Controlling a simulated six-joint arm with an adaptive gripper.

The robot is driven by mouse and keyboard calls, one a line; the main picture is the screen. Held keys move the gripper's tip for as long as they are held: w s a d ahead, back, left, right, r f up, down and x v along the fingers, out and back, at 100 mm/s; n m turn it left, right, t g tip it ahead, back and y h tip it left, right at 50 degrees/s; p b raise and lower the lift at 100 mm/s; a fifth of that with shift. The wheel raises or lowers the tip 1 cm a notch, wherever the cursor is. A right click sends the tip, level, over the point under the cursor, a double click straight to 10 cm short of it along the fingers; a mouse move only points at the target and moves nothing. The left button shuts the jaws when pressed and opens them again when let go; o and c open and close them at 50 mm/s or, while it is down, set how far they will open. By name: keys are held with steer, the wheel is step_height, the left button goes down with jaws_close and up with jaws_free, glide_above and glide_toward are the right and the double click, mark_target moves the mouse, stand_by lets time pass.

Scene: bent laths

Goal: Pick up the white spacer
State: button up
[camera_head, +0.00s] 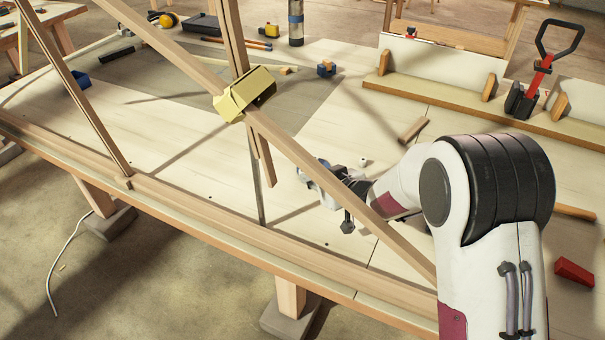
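A small white piece, which looks like the white spacer (363,161), rests on the pale worktable (190,150) right of centre. It stands just behind and above my gripper in the picture. My gripper (325,194) is low over the table, at the end of my white arm. A long slanting wooden lath crosses in front of it and hides part of it. Dark finger parts show on both sides of the lath. I cannot tell whether the fingers are open or shut. The spacer appears apart from the gripper.
Long laths (330,180) cross above the table, with a yellow block (245,93) at their crossing. A short wooden dowel (412,129) lies behind the spacer. A wooden rail (480,107) with a red-handled tool (539,72) stands at right. A red wedge (574,271) lies lower right.

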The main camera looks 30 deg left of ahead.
mark_target(304, 172)
steer(key=shift+a, duration=0.1)
steer(key=shift+x, duration=2.5)
steer(key=shift+w, duration=0.1)
steer(key=c, duration=0.5)
steer(key=shift+o, duration=0.2)
steer(key=shift+r, duration=0.15)
step_height(304, 172, up, 10)
